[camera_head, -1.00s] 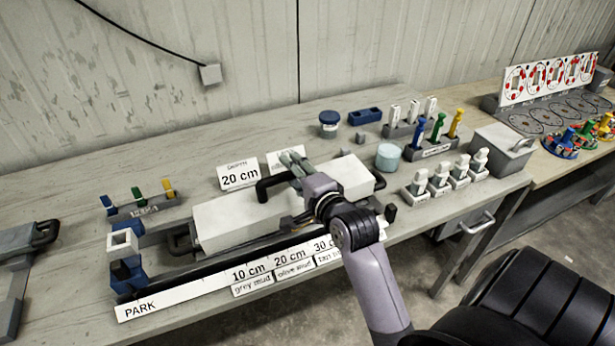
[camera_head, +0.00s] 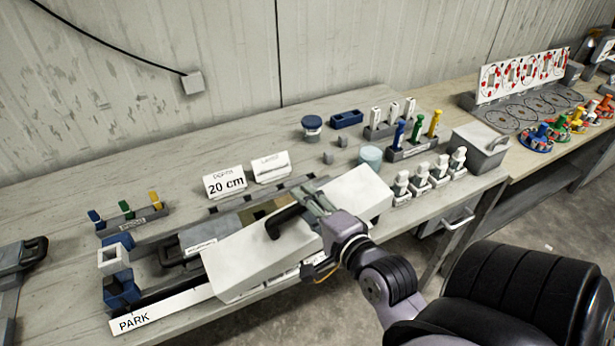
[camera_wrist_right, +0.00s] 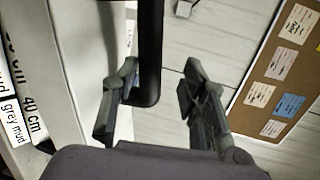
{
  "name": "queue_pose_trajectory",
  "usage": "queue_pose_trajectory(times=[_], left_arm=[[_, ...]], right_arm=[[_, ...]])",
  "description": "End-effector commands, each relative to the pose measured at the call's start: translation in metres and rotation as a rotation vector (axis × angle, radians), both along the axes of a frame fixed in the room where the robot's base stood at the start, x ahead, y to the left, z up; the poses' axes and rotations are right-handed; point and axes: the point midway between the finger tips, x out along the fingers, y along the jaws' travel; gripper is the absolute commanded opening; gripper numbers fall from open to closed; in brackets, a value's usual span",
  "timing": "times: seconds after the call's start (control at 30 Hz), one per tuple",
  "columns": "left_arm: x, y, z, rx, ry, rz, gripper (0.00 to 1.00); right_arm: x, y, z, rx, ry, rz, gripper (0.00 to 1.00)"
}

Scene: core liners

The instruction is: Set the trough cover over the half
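The white trough cover (camera_head: 240,258) sits tilted at the front of the trough (camera_head: 225,218), over much of the ruler strip; whether it rests on anything is unclear. Its black handle (camera_head: 285,222) is beside my right gripper (camera_head: 308,203). In the right wrist view, the handle (camera_wrist_right: 151,50) lies between the fingers of my right gripper (camera_wrist_right: 158,90), close to the left finger, with a gap to the right finger. The core half (camera_head: 262,212) shows grey and olive stretches behind the cover; its front side is hidden. My left gripper is out of view.
A "20 cm" card (camera_head: 226,184) and another card (camera_head: 270,168) stand behind the trough. Colored tools in a rack (camera_head: 413,150), white-topped pieces (camera_head: 422,180) and a grey bin (camera_head: 480,150) stand to the right. The back left tabletop is clear.

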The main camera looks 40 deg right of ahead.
Motion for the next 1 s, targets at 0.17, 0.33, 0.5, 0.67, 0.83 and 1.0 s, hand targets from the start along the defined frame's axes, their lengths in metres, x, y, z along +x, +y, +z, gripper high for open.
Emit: queue_pose_trajectory(times=[0.17,0.33,0.5,0.67,0.83,1.0], left_arm=[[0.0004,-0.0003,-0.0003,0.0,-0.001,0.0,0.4],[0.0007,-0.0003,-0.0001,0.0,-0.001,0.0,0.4],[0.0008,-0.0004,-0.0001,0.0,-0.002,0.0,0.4],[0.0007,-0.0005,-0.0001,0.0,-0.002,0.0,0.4],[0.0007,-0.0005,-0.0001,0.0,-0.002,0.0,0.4],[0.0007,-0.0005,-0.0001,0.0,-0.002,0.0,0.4]], right_arm=[[0.0003,0.0001,0.0004,0.001,-0.002,0.0,0.45],[0.0004,0.0,0.0004,0.0,-0.002,0.0,0.56],[0.0004,-0.0001,0.0005,0.0,-0.002,0.0,0.68],[0.0005,-0.0001,0.0005,0.0,-0.002,0.0,0.78],[0.0005,-0.0001,0.0005,0.0,-0.002,0.0,0.9],[0.0005,-0.0001,0.0005,0.0,-0.002,0.0,1.0]])
